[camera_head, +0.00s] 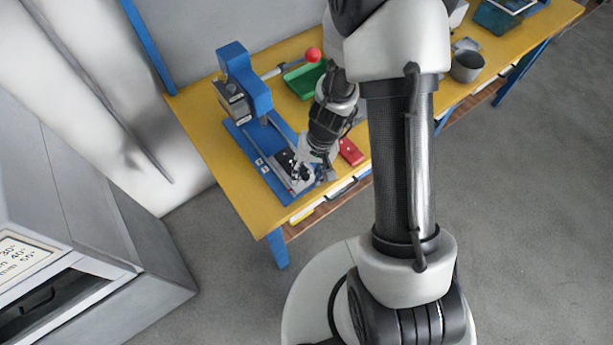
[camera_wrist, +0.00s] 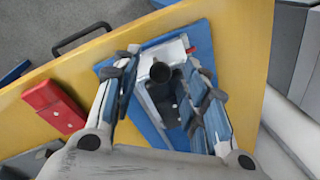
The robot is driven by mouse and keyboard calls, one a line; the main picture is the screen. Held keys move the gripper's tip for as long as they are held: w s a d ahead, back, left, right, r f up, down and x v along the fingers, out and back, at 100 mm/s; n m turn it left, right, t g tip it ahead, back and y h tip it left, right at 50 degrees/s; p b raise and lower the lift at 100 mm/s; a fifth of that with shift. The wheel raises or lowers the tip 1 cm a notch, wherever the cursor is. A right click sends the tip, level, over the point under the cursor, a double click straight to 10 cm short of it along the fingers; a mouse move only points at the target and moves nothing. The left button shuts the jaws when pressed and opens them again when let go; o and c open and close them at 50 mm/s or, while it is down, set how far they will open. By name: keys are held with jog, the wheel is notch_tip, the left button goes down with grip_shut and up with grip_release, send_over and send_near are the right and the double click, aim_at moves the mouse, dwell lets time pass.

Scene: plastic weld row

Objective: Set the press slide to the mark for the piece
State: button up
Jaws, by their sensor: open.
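The blue press (camera_head: 240,72) stands at the left end of the yellow table, with a red-ball lever. Its blue base plate (camera_head: 243,138) runs toward the table's front edge and bears small pale marks, too small to read. My gripper (camera_head: 300,172) is over the front part of this base and hides much of the slide there. In the wrist view, my gripper (camera_wrist: 161,68) is open, with one finger on each side of a black round knob (camera_wrist: 161,73) on the grey metal slide. I cannot tell whether either finger touches the knob.
A red block (camera_head: 351,152) lies on the table right of the base; the wrist view shows it too (camera_wrist: 52,106). A green tray (camera_head: 303,80) is behind my arm. A grey pot (camera_head: 467,67) and a teal bin (camera_head: 495,18) stand farther right. A grey cabinet (camera_head: 90,220) is at left.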

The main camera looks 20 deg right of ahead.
jog(key=shift+a+f, duration=0.1)
jog(key=shift+f, duration=0.4)
grip_shut()
dwell(0.5)
